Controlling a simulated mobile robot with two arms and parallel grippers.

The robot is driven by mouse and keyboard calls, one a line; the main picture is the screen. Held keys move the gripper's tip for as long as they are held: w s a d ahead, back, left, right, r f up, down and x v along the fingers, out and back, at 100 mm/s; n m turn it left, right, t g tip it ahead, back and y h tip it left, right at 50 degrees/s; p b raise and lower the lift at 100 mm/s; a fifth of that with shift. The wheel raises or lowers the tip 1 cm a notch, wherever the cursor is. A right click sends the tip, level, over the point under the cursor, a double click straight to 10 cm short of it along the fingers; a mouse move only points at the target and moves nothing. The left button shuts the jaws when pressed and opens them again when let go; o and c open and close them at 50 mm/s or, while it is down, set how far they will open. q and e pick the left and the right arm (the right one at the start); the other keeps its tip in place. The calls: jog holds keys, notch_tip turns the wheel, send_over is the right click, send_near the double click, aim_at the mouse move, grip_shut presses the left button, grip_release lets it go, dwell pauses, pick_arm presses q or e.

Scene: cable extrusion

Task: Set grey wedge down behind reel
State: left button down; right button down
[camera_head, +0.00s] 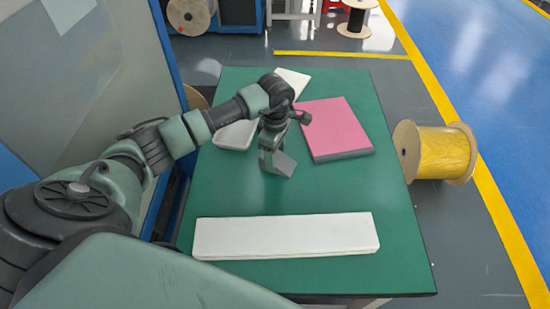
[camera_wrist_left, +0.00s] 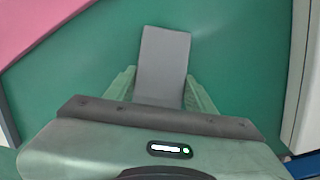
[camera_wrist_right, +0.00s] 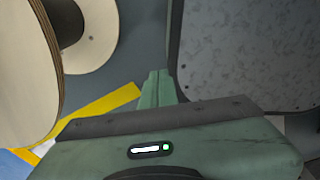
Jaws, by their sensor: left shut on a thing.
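The grey wedge (camera_head: 285,163) is in my left gripper (camera_head: 272,140), low over the middle of the green table. In the left wrist view the wedge (camera_wrist_left: 164,62) stands out between the two fingers. I cannot tell whether it touches the table.
A long white box (camera_head: 285,236) lies across the front of the green table (camera_head: 340,195). A pink pad (camera_head: 335,127) lies behind the wedge to the right. A white tray (camera_head: 233,135) is left. Another reel (camera_head: 354,20) stands on the floor behind. Table around the wedge is clear.

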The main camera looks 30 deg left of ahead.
pick_arm(q)
jog(key=shift+r, duration=0.15)
notch_tip(320, 180, up, 18)
jog(key=r+b, duration=0.1)
jog(key=b, duration=0.1)
jog(key=s+d+f+m, duration=0.2)
jog(key=s+d+m, duration=0.4)
jog(key=m, duration=0.4)
jog(key=s+d+f+m, duration=0.3)
jog(key=s+d+m, duration=0.3)
jog(key=s+m, duration=0.3)
jog(key=shift+d+f+m, duration=0.3)
jog(key=shift+m, duration=0.1)
